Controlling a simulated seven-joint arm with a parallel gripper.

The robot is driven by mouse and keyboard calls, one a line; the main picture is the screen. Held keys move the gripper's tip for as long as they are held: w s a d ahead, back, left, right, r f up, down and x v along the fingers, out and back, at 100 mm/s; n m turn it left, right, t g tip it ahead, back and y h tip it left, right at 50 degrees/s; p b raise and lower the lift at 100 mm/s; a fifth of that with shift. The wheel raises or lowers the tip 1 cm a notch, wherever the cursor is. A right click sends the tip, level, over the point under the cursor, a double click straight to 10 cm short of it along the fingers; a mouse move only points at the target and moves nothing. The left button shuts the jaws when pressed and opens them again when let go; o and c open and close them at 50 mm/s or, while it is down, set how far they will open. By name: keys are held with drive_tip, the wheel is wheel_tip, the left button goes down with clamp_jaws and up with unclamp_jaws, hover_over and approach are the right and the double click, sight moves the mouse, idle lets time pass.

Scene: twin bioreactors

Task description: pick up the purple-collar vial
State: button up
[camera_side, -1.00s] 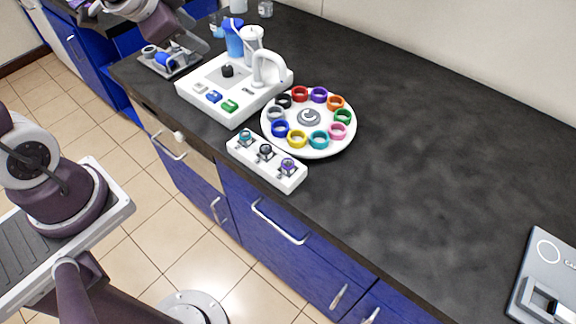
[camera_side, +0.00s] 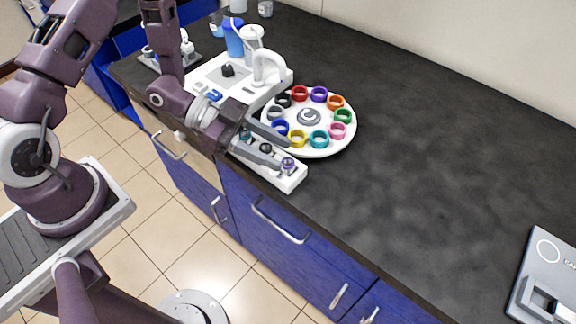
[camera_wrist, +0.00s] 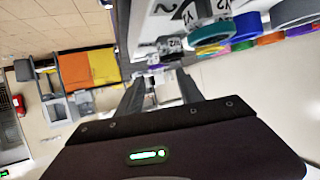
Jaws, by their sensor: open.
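The purple-collar vial (camera_side: 288,164) stands upright at the right end of a white rack (camera_side: 293,181), in the side view. A dark-collar vial (camera_side: 266,148) and a teal-collar vial (camera_side: 246,134) stand in the same rack. My gripper (camera_side: 285,156) is open and lies low over the rack, its fingers pointing along the row toward the purple-collar vial. The fingertips are close to that vial; I cannot tell whether it is between them. In the wrist view, a small purple patch (camera_wrist: 153,65) shows between my open fingers (camera_wrist: 162,74). Nothing is visibly held.
A round white carousel (camera_side: 335,147) with several coloured rings sits right behind the rack. A white device (camera_side: 280,76) with buttons stands at the back left. A grey panel device (camera_side: 545,275) is at the lower right.

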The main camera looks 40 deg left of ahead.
sight(289, 159)
drive_tip(key=x, duration=0.3)
drive_tip(key=shift+d+f, duration=0.25)
drive_tip(key=shift+f, duration=0.1)
clamp_jaws()
drive_tip(key=shift+r, duration=0.1)
